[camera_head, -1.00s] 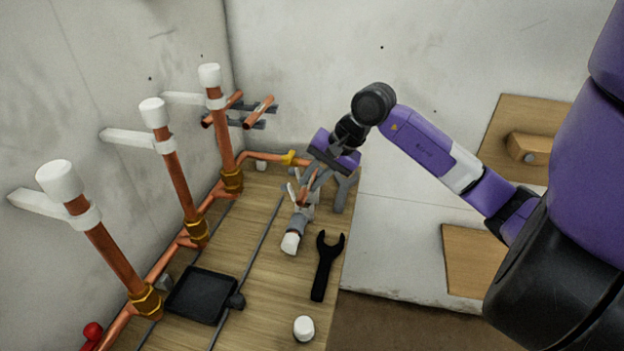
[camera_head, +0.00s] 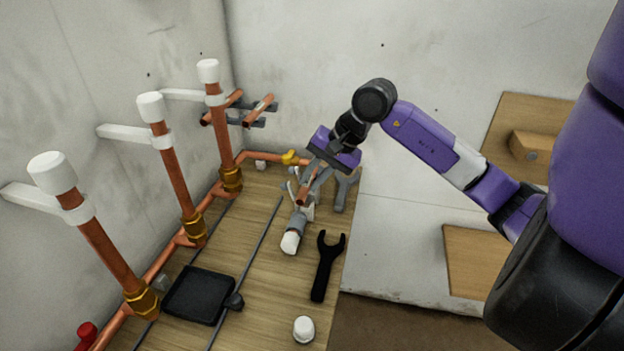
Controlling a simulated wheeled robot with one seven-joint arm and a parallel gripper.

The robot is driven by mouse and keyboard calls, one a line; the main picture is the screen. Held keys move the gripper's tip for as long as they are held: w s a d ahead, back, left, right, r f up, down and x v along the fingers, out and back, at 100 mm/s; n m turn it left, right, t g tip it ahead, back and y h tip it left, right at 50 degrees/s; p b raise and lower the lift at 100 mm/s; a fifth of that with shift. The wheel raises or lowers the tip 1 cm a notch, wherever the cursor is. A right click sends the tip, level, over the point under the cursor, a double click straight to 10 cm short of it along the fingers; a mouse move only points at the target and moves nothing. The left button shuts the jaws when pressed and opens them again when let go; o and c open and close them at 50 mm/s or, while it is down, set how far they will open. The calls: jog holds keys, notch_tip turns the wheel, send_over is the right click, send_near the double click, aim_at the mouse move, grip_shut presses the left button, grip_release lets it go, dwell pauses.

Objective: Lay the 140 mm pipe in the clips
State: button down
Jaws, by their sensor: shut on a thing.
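My gripper (camera_head: 312,186) is shut on a short copper pipe (camera_head: 303,196), which it holds just above the far end of the wooden bench. The fingers hide part of the pipe, and its length cannot be read. Grey forked holders, which look like clips, stand beside the gripper; one is clear on its right (camera_head: 344,188). Others to the left are partly hidden by the fingers. I cannot tell whether the pipe touches any of them. Two more copper pipes, one on the left (camera_head: 226,106) and one on the right (camera_head: 259,110), rest on a grey rack at the back wall.
A white-and-grey cylinder (camera_head: 292,238) lies close in front of the gripper. A black wrench (camera_head: 325,267), white cap (camera_head: 303,329) and black tray (camera_head: 199,295) are on the bench. Upright copper pipes (camera_head: 175,180) with white caps line the left wall. A copper pipe run edges the bench.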

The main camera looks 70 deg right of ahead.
jog(key=shift+f+b, duration=2.05)
jog(key=shift+b, duration=1.15)
jog(key=c, duration=1.2)
grip_release()
jog(key=shift+c, duration=0.2)
jog(key=v, duration=0.7)
jog(key=shift+s+r, duration=0.2)
jog(key=shift+r, duration=0.15)
